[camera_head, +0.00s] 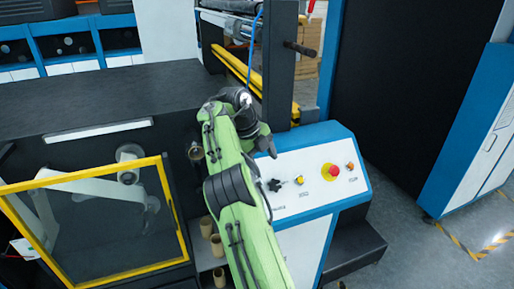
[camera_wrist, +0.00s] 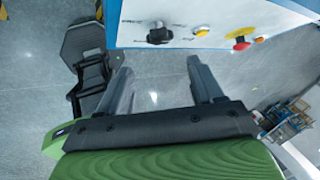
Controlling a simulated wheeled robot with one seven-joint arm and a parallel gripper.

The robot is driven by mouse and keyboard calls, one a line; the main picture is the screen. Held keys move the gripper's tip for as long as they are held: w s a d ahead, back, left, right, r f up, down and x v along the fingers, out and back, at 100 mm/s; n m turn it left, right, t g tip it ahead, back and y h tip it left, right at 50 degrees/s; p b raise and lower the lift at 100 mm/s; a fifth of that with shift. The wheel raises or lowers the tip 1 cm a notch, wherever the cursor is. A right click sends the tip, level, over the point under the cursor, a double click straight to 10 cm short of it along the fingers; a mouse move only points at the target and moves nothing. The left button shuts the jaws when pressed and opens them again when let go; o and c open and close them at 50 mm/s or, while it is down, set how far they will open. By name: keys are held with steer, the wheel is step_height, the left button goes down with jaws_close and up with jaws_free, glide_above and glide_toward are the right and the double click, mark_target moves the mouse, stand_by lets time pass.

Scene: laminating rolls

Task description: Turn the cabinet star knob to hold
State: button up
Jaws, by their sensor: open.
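The black star knob (camera_head: 274,185) sits at the left end of the sloped white panel (camera_head: 300,201) on the blue-edged cabinet. In the wrist view the star knob (camera_wrist: 159,36) shows beyond my fingertips, roughly between them in line. My gripper (camera_wrist: 160,75) is open and empty, its two grey fingers apart, with a gap between them and the knob. In the head view my gripper (camera_head: 266,147) is at the panel's upper left edge, partly hidden by my arm. The knob's printed marks are too small to read.
Right of the knob are a yellow knob (camera_head: 299,180), a red mushroom button (camera_head: 331,172) and an orange button (camera_head: 350,166). A dark post (camera_head: 278,65) rises behind the panel.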

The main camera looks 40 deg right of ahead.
steer(key=v, duration=0.5)
steer(key=shift+r, duration=0.2)
steer(key=shift+a, duration=0.1)
